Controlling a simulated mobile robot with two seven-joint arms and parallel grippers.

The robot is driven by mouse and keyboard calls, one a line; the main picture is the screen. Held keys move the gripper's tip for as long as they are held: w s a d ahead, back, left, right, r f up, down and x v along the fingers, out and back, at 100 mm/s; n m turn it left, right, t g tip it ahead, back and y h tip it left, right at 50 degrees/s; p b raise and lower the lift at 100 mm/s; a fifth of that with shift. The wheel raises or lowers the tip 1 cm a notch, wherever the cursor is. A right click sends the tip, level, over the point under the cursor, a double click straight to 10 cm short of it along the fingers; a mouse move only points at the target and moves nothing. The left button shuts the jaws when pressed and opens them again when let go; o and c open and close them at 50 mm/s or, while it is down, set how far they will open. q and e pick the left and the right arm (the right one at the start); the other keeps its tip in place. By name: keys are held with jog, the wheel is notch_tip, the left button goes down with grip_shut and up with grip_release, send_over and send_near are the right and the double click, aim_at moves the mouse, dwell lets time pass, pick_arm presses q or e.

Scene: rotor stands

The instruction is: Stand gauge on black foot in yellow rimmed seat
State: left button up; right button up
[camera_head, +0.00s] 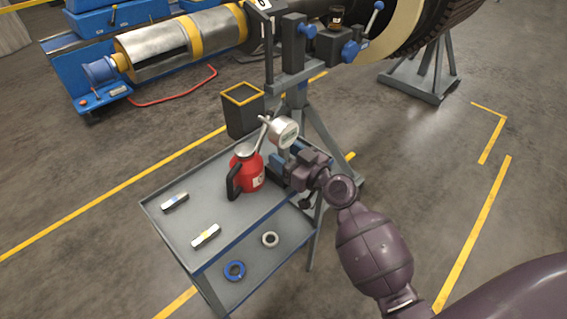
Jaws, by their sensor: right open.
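The gauge (285,133), with a pale round dial and silver case, is just beyond my right gripper at the back right of the grey cart's top. Its black foot is hidden or too dark to make out. My right gripper (281,160) is open, its fingers close to the gauge; I cannot tell whether they touch it. The yellow rimmed seat (243,126) is a dark box with a yellow square rim, at the cart's far edge, left of the gauge. My left gripper is out of view.
A red can (247,172) with a spout stands left of my right gripper. Two small bars (206,236) lie on the cart's (160,222) left part. A blue ring (235,271) and a grey ring (270,239) lie on the lower shelf. A rotor stand (295,95) rises behind.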

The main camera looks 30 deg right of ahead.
jog(key=shift+w+a, duration=0.1)
jog(key=shift+w, duration=0.25)
grip_shut()
jog(key=shift+r, duration=0.1)
jog(key=shift+r, duration=0.1)
